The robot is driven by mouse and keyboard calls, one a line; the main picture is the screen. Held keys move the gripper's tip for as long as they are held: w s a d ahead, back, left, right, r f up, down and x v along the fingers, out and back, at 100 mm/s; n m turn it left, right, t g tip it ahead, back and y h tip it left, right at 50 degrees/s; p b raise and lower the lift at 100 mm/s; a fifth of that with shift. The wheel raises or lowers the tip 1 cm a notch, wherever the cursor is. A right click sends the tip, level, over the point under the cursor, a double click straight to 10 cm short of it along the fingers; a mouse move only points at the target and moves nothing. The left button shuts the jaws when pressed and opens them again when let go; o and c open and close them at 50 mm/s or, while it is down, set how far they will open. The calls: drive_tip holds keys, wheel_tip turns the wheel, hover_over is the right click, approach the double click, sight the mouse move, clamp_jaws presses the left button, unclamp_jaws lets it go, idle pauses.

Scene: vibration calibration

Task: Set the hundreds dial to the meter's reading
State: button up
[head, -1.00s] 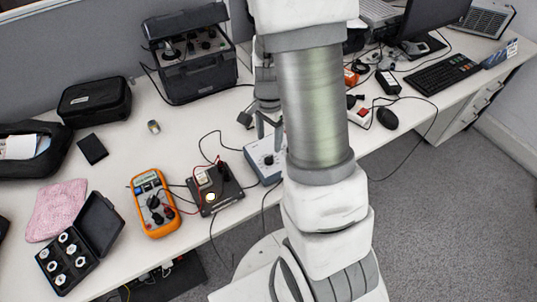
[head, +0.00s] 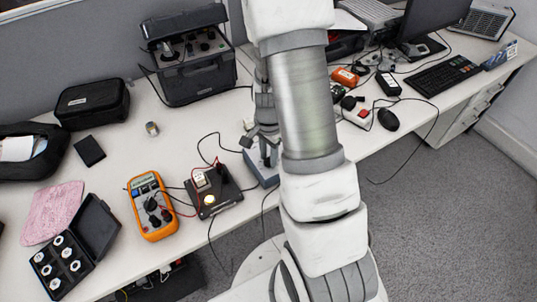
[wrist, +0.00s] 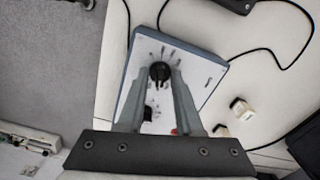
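The orange multimeter (head: 153,207) lies on the table left of my arm in the head view; its display is too small to read. The blue-edged control box with a pale top (head: 253,165) is partly hidden by my gripper (head: 268,148). In the wrist view the box top (wrist: 136,97) carries a black dial (wrist: 160,72) and a second black knob (wrist: 148,113); their labels are unreadable, so I cannot tell which is the hundreds dial. My gripper (wrist: 160,69) is open, its fingers on either side of the farther dial. Contact cannot be told.
A black device with red leads (head: 216,197) stands between multimeter and box. A black case of white parts (head: 90,225) and a pink cloth (head: 55,208) lie at left. Two small pale blocks (wrist: 242,109) (wrist: 222,131) sit beside the box. Cables cross the table.

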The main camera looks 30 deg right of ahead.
clamp_jaws()
drive_tip(key=shift+n, duration=0.3)
drive_tip(key=shift+n+b, duration=0.85)
drive_tip(key=shift+n, duration=1.75)
drive_tip(key=o, duration=0.6)
unclamp_jaws()
drive_tip(key=shift+r, duration=0.1)
